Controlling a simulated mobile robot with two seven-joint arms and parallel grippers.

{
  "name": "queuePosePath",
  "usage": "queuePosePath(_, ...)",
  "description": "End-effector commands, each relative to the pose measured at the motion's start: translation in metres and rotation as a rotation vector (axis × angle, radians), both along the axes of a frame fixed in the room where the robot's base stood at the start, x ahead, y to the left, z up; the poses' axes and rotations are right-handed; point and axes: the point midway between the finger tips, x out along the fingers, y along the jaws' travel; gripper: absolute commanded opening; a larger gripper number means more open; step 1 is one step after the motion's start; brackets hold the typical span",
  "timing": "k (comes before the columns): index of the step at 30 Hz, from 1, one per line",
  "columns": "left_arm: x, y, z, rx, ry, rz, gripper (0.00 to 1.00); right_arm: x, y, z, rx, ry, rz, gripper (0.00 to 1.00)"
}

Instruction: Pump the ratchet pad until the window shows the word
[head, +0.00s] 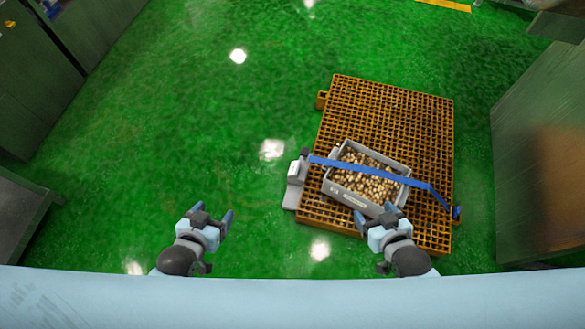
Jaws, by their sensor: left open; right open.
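A grey and white ratchet unit (295,180) stands at the left edge of an orange grid pallet (390,112). A small dark part sits at its top; I cannot tell for certain which part is the pad. A pale face shows on the unit, but no word is readable at this size. A blue strap (345,166) runs from the unit across a grey crate (352,198). My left gripper (212,214) is open and empty, left of and below the unit, over the green floor. My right gripper (375,213) is open and empty, in front of the crate's near edge in the picture.
The crate is full of small brown, rounded pieces (365,180). The strap's far end reaches the pallet's right edge. Grey cabinets stand at the left (35,80) and right (540,160). The green floor (150,130) left of the pallet is clear.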

Motion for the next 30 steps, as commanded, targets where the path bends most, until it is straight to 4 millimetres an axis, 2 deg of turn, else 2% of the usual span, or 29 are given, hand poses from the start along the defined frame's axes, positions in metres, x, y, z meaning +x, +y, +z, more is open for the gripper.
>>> queuePosePath(14,0.0008,0.0052,-0.0003,0.008,-0.001,0.003,0.71,-0.0003,0.0031,0.0004,0.006,0.001,0.000,0.76)
queuePosePath(15,0.0008,0.0052,-0.0003,0.008,-0.001,0.003,0.71,-0.0003,0.0031,0.0004,0.006,0.001,0.000,0.74)
queuePosePath(24,0.0007,0.0049,-0.0003,0.007,-0.001,0.004,0.71,-0.0003,0.0033,0.0004,0.006,0.001,0.001,0.05)
queuePosePath(25,0.0007,0.0048,-0.0003,0.008,-0.001,0.003,0.71,-0.0003,0.0033,0.0004,0.006,0.001,0.001,0.00)
queuePosePath(30,0.0005,0.0041,-0.0003,0.006,-0.001,0.002,0.71,-0.0003,0.0033,0.0005,0.006,0.001,0.000,0.00)
